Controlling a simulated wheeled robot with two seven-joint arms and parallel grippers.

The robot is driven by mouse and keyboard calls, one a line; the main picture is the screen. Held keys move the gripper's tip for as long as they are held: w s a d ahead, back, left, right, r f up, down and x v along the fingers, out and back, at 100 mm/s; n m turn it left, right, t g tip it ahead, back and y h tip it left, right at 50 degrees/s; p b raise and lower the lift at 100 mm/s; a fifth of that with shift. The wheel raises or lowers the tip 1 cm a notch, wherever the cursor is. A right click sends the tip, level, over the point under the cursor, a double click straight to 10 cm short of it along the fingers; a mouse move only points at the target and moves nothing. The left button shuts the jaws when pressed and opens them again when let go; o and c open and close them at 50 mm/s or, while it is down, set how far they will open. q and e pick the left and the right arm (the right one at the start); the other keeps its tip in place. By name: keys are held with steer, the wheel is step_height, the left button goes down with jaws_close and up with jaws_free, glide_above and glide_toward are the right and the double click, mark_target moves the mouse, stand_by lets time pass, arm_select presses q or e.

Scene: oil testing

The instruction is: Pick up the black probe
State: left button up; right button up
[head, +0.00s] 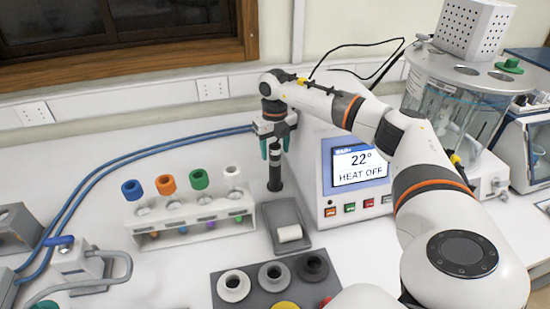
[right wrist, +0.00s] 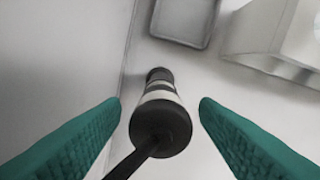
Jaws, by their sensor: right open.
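The black probe (head: 275,168) stands upright on the white bench, left of the heater unit, with a pale band around its body. My right gripper (head: 273,148) is above it, pointing down, its green fingers on either side of the probe's top. In the right wrist view the probe (right wrist: 161,120) lies between the two green fingers (right wrist: 160,118), with a visible gap on each side. The fingers are open and do not touch it. A black cable runs from its top toward the lower left there. My left gripper is not in view.
The heater unit (head: 357,205) reads 22° HEAT OFF, close right of the probe. A grey tray (head: 273,213) with a white block (head: 289,233) lies in front. A white rack (head: 185,220) with colour-capped tubes stands left. Blue hoses (head: 100,170) run behind it.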

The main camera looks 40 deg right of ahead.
steer(key=shift+w+f, duration=0.1)
steer(key=c, duration=1.2)
steer(key=shift+o, duration=0.2)
step_height(320, 180, up, 10)
steer(key=shift+f+b, duration=0.25)
steer(key=shift+b, duration=1)
steer(key=shift+r, duration=0.35)
steer(key=shift+r+p, duration=0.2)
steer(key=shift+p, duration=0.3)
steer(key=shift+r, duration=0.1)
